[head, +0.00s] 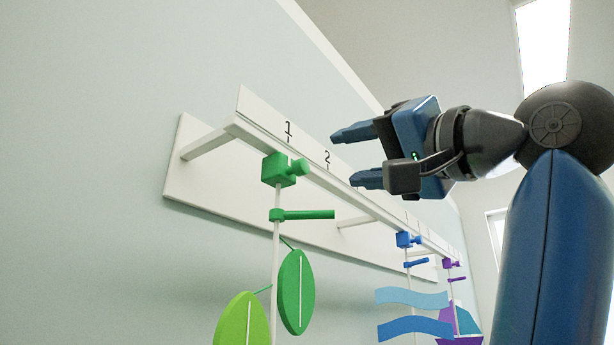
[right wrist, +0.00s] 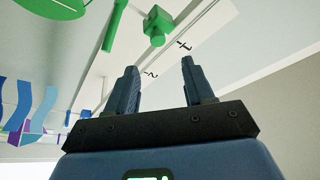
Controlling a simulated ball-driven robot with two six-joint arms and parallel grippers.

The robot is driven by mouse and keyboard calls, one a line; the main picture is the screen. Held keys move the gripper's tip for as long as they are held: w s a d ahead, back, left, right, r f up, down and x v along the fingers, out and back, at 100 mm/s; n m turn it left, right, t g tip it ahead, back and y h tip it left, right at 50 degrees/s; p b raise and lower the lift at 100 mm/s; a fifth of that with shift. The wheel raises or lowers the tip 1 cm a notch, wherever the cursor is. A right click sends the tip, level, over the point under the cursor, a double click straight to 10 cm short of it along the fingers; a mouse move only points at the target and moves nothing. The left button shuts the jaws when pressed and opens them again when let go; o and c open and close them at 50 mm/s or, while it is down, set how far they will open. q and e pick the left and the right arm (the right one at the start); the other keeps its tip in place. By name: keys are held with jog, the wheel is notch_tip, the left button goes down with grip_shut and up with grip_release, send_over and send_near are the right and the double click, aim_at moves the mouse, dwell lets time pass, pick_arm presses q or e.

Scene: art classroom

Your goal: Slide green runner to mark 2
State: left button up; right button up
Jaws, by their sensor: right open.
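The green runner (head: 280,170) is a block with a round knob, on the white rail (head: 335,182) close to mark 1 (head: 288,131). A white rod with a green bar and green leaves hangs from it. Mark 2 (head: 327,158) is farther along the rail to the right. My right gripper (head: 350,157) is open and empty, to the right of the runner and apart from it. In the right wrist view the green runner (right wrist: 157,22) shows beyond the fingertips, and mark 2 (right wrist: 151,73) appears between the fingers. My left gripper is out of view.
A blue runner (head: 404,240) with wavy blue pieces and a purple runner (head: 450,264) with a boat shape hang farther right on the rail. The rail stands off a white wall board (head: 190,165) on brackets. The rail between green and blue runners is clear.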

aim_at(304, 167)
jog(key=shift+m+g, duration=0.3)
jog(key=shift+m, duration=0.2)
jog(key=p+x, duration=0.4)
jog(key=x, duration=0.4)
jog(key=shift+w+a+f+p, duration=0.1)
jog(key=shift+a+f+p, duration=0.1)
jog(key=shift+p, duration=0.15)
jog(key=shift+w+a+r, duration=0.15)
jog(key=shift+w, duration=0.05)
jog(key=shift+w+a+r+p, duration=0.15)
jog(key=shift+a+p, duration=0.15)
jog(key=shift+p, duration=0.15)
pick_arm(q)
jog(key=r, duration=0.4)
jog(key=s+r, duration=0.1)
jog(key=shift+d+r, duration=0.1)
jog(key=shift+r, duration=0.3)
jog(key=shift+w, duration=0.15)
pick_arm(e)
jog(key=shift+w, duration=0.2)
jog(key=shift+a, duration=0.1)
grip_shut()
